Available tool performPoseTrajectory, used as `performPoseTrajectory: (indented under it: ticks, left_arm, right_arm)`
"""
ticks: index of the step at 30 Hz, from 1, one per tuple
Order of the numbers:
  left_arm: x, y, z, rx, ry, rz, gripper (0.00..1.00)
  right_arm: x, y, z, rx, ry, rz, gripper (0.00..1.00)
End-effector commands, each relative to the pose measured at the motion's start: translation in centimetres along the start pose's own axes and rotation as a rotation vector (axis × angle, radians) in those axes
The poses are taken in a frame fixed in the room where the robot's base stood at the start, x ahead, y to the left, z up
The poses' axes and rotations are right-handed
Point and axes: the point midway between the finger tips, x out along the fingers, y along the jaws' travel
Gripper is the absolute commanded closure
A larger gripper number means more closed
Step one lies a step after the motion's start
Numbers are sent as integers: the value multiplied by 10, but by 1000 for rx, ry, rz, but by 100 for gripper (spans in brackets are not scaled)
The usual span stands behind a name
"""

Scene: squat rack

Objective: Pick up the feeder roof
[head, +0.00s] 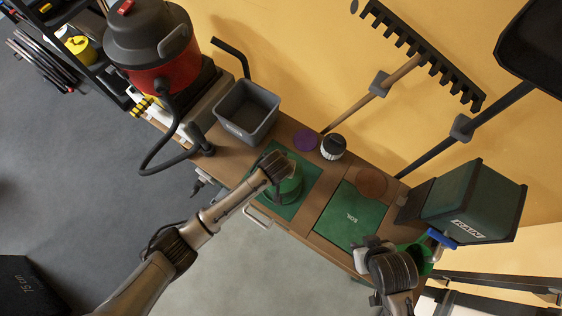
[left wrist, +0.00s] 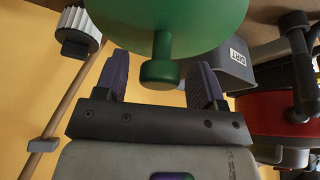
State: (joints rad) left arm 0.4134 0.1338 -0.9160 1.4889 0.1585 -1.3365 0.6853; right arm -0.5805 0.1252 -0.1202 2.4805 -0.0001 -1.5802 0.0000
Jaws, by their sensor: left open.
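The feeder roof (head: 291,188) is a round green piece on a dark green square of the brown workbench in the head view, partly hidden by my left gripper (head: 275,167). In the left wrist view the roof (left wrist: 165,20) shows as a wide green disc with a stem and a round knob (left wrist: 160,73). The knob lies between the two open, dark purple fingers of my left gripper (left wrist: 158,84), with a visible gap on each side. My right gripper (head: 374,262) is at the lower right, by a green bucket (head: 416,262); its fingers are not clear.
A grey bin (head: 246,109), a purple disc (head: 305,140) and a white-and-black jar (head: 333,146) stand behind the roof. A green SOIL panel (head: 350,215) and a brown disc (head: 372,182) lie right. A red vacuum (head: 168,72) stands left, a RAIN tank (head: 462,200) right.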

Motion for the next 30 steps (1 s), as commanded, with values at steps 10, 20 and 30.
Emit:
performPoseTrajectory:
  ticks: [10, 20, 30]
  left_arm:
    - [17, 1, 0, 0, 0, 1, 37]
    - [17, 1, 0, 0, 0, 1, 55]
    - [17, 1, 0, 0, 0, 1, 88]
  right_arm:
    - [1, 0, 0, 0, 0, 1, 57]
    - [1, -2, 0, 6, 1, -4, 57]
    - [1, -2, -1, 9, 2, -6, 57]
